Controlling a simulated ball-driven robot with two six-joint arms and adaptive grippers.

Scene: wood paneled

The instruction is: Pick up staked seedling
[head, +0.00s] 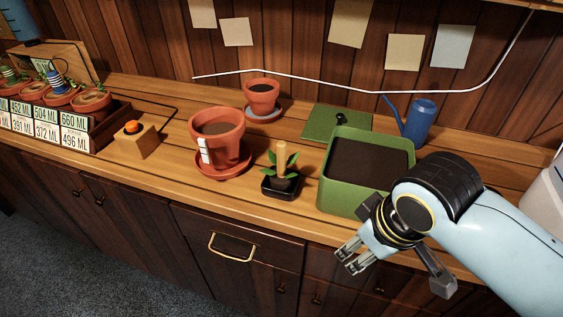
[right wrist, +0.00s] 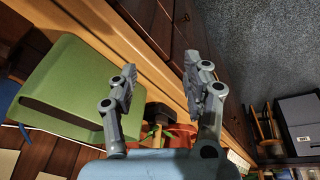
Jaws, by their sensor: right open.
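The staked seedling (head: 282,172) is a small plant with green leaves around a thick light-wood stake, upright in a square black pot near the front edge of the wooden counter. My right gripper (head: 352,258) is open and empty, in front of the green planter and to the right of the seedling, apart from it. In the right wrist view, the open fingers (right wrist: 160,72) show with the seedling (right wrist: 154,130) behind and between them, partly hidden by the wrist. My left gripper is not in view.
The soil-filled green planter (head: 325,190) stands right of the seedling. A large terracotta pot (head: 217,150) on a saucer stands left. Behind are a smaller pot (head: 262,98), a green mat (head: 318,120) and a blue watering can (head: 420,120). Labelled pots fill a rack (head: 105,132) at far left.

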